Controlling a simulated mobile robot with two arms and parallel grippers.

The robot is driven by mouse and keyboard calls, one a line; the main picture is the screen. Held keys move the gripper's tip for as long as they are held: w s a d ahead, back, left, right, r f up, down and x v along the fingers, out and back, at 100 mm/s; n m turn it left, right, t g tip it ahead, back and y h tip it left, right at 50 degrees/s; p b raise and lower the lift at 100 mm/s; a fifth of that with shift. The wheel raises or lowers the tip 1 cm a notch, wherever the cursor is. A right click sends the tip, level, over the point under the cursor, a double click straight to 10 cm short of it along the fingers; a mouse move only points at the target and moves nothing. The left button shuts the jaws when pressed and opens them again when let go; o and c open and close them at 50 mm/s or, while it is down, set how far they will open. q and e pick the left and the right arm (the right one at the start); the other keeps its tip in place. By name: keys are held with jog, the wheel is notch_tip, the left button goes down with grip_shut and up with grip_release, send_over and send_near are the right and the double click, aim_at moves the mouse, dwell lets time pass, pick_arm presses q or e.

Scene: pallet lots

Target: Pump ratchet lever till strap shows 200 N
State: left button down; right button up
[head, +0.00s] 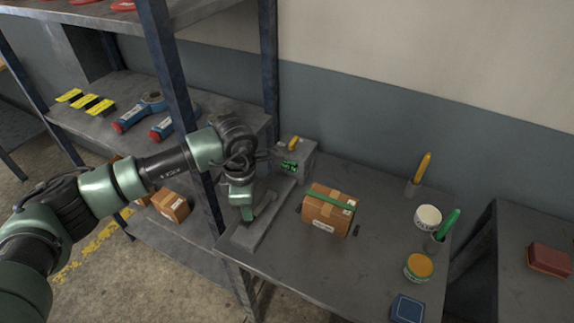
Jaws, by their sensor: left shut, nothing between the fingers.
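A cardboard box (323,217) with a green strap (330,197) over its top sits on the grey table. A grey unit with a small display (289,166) and a yellow-orange handle stands behind it to the left. The green digits are too small to read. A long grey base (249,236) with a raised grey bar, apparently the ratchet lever, runs forward from the unit. My right gripper is out of view.
A white tub (427,217), an orange-topped tin (418,267), a green-handled tool in a cup (446,226) and a blue box (407,308) stand at the table's right. A shelf rack with blue post (171,75) stands left, close to my arm.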

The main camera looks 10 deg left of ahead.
pick_arm(q)
notch_tip(320, 180, up, 9)
jog(key=p, duration=0.3)
jog(key=shift+w+f, duration=0.15)
jog(key=shift+w, duration=0.05)
jog(key=shift+d, duration=0.1)
dwell(1.4)
